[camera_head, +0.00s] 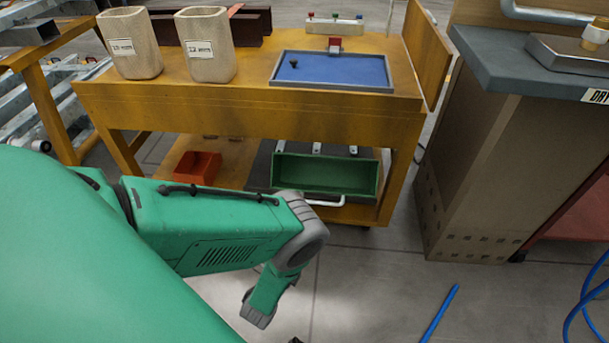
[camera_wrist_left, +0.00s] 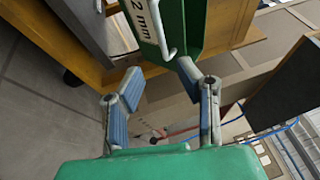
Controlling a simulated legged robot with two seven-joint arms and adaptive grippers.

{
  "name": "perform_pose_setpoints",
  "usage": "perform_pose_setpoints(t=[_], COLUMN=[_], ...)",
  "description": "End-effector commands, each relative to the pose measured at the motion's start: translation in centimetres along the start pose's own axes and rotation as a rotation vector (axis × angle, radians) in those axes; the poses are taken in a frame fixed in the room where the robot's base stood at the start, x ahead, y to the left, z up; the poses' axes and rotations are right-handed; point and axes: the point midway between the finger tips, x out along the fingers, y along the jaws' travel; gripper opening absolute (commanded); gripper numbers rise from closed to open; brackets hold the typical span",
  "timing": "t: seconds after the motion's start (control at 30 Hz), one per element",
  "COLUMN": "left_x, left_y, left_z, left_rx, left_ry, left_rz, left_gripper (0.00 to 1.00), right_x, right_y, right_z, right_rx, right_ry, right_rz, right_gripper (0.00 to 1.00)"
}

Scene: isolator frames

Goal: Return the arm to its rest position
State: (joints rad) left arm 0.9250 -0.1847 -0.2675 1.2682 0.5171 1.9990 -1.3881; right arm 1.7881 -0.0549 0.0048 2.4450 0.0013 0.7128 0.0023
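My left arm (camera_head: 215,225) enters from the left in the head view, its elbow bent and its forearm pointing down to the floor. My left gripper is out of sight there. In the left wrist view my left gripper (camera_wrist_left: 161,74) shows two blue-padded fingers spread apart, with nothing held between them. A green bin (camera_wrist_left: 193,25) with a white handle and a partly cut-off "2 mm" label lies just beyond the fingertips in that view, apparently clear of them. The green bin (camera_head: 325,188) also shows in the head view on the cart's lower shelf. My right gripper is not in view.
The yellow cart (camera_head: 250,112) stands ahead, carrying two beige containers (camera_head: 130,45) (camera_head: 208,50) and a blue-lined tray (camera_head: 330,87). A red bin (camera_head: 198,167) is on its lower shelf. A brown cabinet (camera_head: 480,165) stands right. Blue hoses (camera_head: 438,315) lie on otherwise open floor.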

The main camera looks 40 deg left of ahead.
Motion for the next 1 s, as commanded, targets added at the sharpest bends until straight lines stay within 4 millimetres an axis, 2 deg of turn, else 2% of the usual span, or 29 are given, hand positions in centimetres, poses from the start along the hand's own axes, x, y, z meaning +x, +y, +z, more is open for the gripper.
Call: perform_pose_setpoints(t=[0.53, 0.67, 0.77, 0.87, 0.97, 1.0], left_x=[0.0, 0.7, 1.6, 1.5, -0.9, -2.4], left_y=[0.0, 0.2, 0.9, 1.4, 0.9, 0.3], left_z=[0.0, 0.5, 1.4, 2.6, 3.0, 3.0], left_rx=[-0.001, -0.045, -0.166, -0.367, -0.595, -0.678], left_ry=[-0.001, -0.006, -0.037, -0.127, -0.281, -0.355], left_rz=[0.001, 0.058, 0.213, 0.455, 0.719, 0.818], left_gripper=[0.31, 0.31, 0.31, 0.31, 0.31, 0.31], right_x=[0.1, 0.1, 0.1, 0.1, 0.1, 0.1], right_y=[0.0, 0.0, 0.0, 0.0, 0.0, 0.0], right_z=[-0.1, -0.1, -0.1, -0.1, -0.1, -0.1], right_rx=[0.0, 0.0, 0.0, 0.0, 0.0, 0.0], right_ry=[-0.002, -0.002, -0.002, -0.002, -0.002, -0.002], right_rz=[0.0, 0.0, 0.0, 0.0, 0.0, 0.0], right_gripper=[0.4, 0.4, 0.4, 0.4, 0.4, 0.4])
